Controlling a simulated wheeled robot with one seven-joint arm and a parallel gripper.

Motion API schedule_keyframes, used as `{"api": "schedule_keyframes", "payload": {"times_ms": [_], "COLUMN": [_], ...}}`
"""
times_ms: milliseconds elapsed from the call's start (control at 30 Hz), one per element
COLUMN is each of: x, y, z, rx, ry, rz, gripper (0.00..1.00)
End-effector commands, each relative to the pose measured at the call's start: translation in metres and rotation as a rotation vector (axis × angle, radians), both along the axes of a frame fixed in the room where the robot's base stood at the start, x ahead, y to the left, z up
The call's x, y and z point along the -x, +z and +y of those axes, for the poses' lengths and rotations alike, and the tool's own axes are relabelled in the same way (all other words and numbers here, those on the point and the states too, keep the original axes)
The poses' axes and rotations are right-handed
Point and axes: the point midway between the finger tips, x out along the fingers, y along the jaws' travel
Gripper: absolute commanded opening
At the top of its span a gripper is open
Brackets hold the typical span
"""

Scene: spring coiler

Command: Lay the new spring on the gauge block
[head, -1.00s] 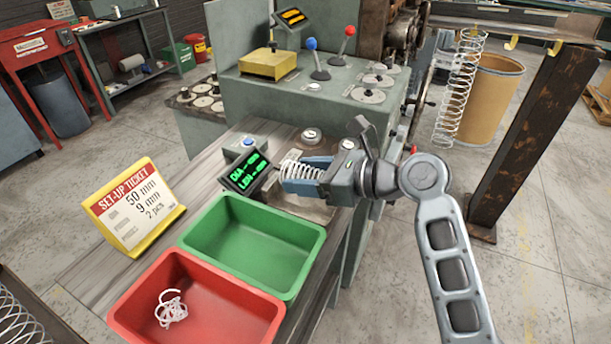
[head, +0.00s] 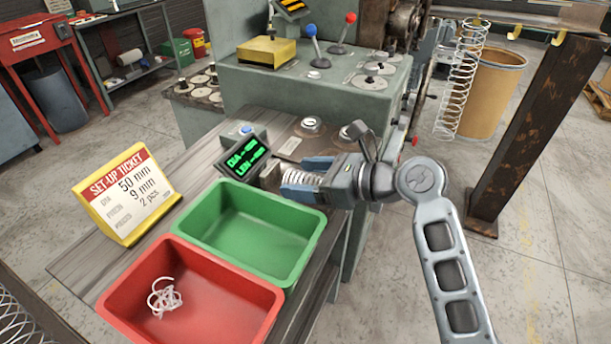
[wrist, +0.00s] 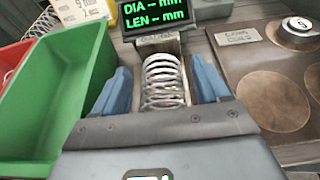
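The new spring (head: 298,178), a pale wire coil, lies lengthwise between the fingers of my gripper (head: 305,178). In the wrist view the spring (wrist: 164,82) has a narrow gap to each blue finger, so my gripper (wrist: 160,88) looks open around it. The gauge block (wrist: 157,45) is at the spring's far end, below the display; its bed is mostly hidden under the spring and gripper. The spring seems to rest on it, but contact is hard to see. The gauge display (head: 245,158) shows dashes for DIA and LEN.
A green bin (head: 250,267) is close by my gripper, with a red bin (head: 225,318) holding tangled white wire (head: 164,298) nearer. A yellow set-up ticket (head: 127,193) reads 50 mm, 9 mm, 2 pcs. The coiler (head: 310,95) with levers stands behind.

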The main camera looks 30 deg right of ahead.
Motion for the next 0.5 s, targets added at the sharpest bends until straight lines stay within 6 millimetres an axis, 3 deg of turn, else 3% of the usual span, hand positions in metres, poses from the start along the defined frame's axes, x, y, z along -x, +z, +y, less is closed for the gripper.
{"api": "schedule_keyframes", "payload": {"times_ms": [100, 500], "x": [-0.0001, 0.0097], "y": [0.0001, 0.0042], "z": [-0.0001, -0.0079], "rx": [0.0, 0.001], "ry": [0.0, -0.002], "rz": [0.0, 0.0], "gripper": [0.87, 0.87]}}
